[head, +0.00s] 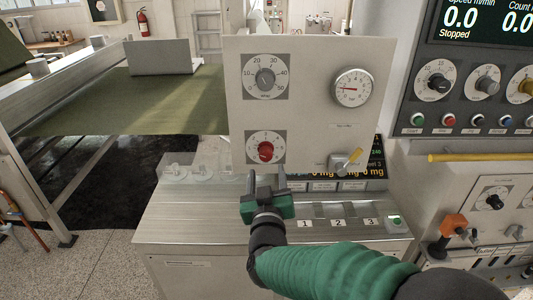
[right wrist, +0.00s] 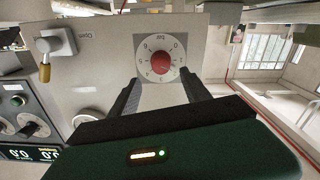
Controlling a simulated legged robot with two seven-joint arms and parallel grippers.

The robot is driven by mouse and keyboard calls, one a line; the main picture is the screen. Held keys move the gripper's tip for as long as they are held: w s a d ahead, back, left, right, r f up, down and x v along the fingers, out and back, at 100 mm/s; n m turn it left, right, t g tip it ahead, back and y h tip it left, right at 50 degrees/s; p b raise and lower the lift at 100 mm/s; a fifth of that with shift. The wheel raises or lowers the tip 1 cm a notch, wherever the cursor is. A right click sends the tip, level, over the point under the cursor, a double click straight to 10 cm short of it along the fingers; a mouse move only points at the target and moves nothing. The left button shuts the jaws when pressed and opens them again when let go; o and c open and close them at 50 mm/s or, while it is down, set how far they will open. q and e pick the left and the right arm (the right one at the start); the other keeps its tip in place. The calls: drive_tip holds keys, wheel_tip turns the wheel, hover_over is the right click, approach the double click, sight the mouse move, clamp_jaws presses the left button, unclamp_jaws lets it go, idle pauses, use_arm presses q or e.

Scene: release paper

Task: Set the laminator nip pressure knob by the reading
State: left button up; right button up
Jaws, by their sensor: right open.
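A light upright panel (head: 310,120) carries a red knob (head: 265,151) on a square dial plate at its lower left. A grey knob (head: 265,78) with a numbered dial sits above it, and a round gauge (head: 353,88) with a red needle is at the upper right. The labels are too small to read surely. My right gripper (head: 267,178) is open and empty, just below and in front of the red knob. In the right wrist view, the red knob (right wrist: 161,62) shows beyond and between the open fingers (right wrist: 162,92), apart from them. My left gripper is not in view.
A yellow-handled lever (head: 345,160) projects at the panel's lower right. Below is a metal bench (head: 190,215) with numbered slots and a green button (head: 396,220). Clear dishes (head: 188,173) stand at its left. A control cabinet (head: 415,150) with a yellow rail closes the right side.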

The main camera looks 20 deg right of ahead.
sight(266, 157)
drive_tip(key=x, duration=0.4)
drive_tip(key=p+x, duration=0.1)
drive_tip(key=x, duration=0.3)
drive_tip(key=shift+w+f, duration=0.25)
drive_tip(key=shift+w, duration=0.05)
drive_tip(key=shift+w+r+p, duration=0.1)
drive_tip(key=shift+w+p, duration=0.1)
drive_tip(key=shift+p, duration=0.1)
drive_tip(key=shift+w, duration=0.1)
clamp_jaws()
